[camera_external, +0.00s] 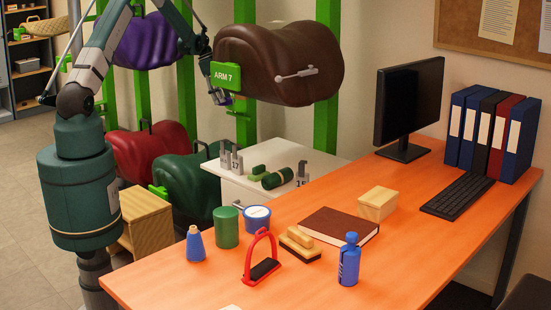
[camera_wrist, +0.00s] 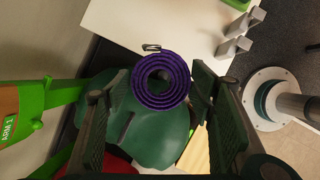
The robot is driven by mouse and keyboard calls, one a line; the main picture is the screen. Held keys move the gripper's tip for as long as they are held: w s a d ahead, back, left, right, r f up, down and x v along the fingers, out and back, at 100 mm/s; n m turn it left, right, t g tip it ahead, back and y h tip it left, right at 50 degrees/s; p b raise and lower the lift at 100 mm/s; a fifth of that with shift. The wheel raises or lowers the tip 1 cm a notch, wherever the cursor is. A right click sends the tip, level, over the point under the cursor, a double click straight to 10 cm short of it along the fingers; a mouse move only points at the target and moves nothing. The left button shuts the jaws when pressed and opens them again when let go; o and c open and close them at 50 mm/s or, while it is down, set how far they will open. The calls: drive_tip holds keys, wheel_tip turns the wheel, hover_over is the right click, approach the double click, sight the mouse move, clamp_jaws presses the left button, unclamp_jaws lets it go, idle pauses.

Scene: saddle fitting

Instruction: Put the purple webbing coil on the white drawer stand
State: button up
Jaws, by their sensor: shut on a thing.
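The purple webbing coil (camera_wrist: 147,93) is a flat spiral held between the two fingers of my gripper (camera_wrist: 152,85) in the wrist view. In the external view my gripper (camera_external: 219,97) hangs in front of the brown saddle's left end, and a small purple bit of the coil (camera_external: 229,98) shows beside it. The white drawer stand (camera_external: 238,187) is below and to the right of my gripper, well apart from the coil. Its white top (camera_wrist: 160,22) shows at the upper part of the wrist view.
A brown saddle (camera_external: 280,62) hangs above; a green saddle (camera_external: 190,180) is beside the stand. The orange desk (camera_external: 200,285) is in front.

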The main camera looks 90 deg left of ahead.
drive_tip(key=s+d+f+b, duration=0.1)
drive_tip(key=s+f+b, duration=0.2)
drive_tip(key=f, duration=0.7)
drive_tip(key=s+d+f+b, duration=0.2)
drive_tip(key=s+f+b, duration=0.2)
drive_tip(key=f, duration=0.7)
drive_tip(key=shift+s+f, duration=0.2)
drive_tip(key=shift+f, duration=0.05)
drive_tip(key=shift+w, duration=0.1)
drive_tip(key=w+d+b, duration=0.1)
drive_tip(key=w+d, duration=0.1)
drive_tip(key=w, duration=0.3)
drive_tip(key=w+d, duration=0.2)
drive_tip(key=w, duration=0.3)
drive_tip(key=w+d+b, duration=0.1)
drive_tip(key=w+d, duration=0.1)
drive_tip(key=w, duration=0.3)
drive_tip(key=shift+d+b, duration=0.2)
drive_tip(key=shift+b, duration=0.15)
drive_tip(key=shift+w, duration=0.1)
drive_tip(key=shift+w+d+m, duration=0.2)
drive_tip(key=shift+w+m, duration=0.1)
drive_tip(key=shift+w, duration=0.15)
drive_tip(key=shift+w+d+f, duration=0.1)
drive_tip(key=shift+w+f, duration=0.15)
drive_tip(key=shift+f+b, duration=0.7)
drive_tip(key=shift+f, duration=0.8)
drive_tip(key=shift+f, duration=0.15)
drive_tip(key=o, duration=1)
